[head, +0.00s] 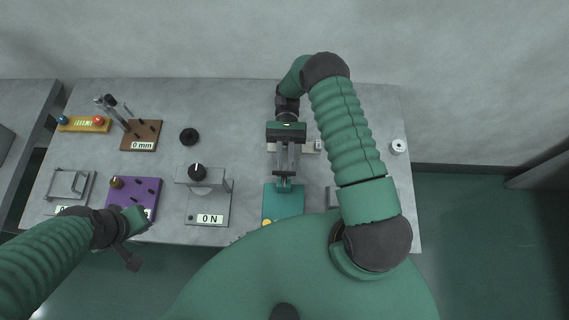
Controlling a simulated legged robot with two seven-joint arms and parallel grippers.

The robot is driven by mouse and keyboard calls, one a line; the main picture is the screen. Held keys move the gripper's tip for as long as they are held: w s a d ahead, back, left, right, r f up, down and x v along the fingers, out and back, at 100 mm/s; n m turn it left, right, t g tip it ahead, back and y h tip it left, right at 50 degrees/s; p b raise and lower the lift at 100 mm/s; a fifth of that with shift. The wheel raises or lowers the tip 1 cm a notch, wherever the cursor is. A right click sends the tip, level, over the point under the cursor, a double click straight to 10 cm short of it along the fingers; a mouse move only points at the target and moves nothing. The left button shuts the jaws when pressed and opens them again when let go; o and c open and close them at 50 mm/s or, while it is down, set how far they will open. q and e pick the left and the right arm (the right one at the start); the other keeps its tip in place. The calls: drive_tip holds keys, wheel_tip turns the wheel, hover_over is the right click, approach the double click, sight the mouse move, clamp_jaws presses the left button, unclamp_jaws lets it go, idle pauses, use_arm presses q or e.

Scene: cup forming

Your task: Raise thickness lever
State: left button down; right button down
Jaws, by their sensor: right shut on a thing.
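A brown block labelled "0 mm" (140,137) stands at the back left, with grey rods and a dark knob rising from it. No part is marked as the thickness lever.
A grey fixture labelled "0 N" (209,202) with a black knob stands left of the teal plate. A yellow bar (84,124), a black ring (189,136), a wire-frame fixture (69,186) and a white roll (398,146) are also on the table (230,110). The back middle is clear.

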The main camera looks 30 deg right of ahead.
drive_tip(key=shift+w+r, duration=0.1)
drive_tip(key=shift+r, duration=0.3)
drive_tip(key=c, duration=1.4)
unclamp_jaws()
drive_tip(key=o, duration=0.7)
drive_tip(key=shift+w, duration=0.1)
drive_tip(key=o, duration=0.4)
drive_tip(key=shift+f, duration=0.15)
wheel_tip(320, 180, up, 5)
drive_tip(key=p, duration=0.4)
drive_tip(key=p+x, duration=0.3)
drive_tip(key=x, duration=0.2)
drive_tip(key=p+x, duration=0.3)
drive_tip(key=x, duration=0.2)
drive_tip(key=d+p+x, duration=0.1)
drive_tip(key=p+x, duration=0.2)
drive_tip(key=x, duration=0.3)
drive_tip(key=shift+s, duration=0.5)
drive_tip(key=shift+d, duration=0.1)
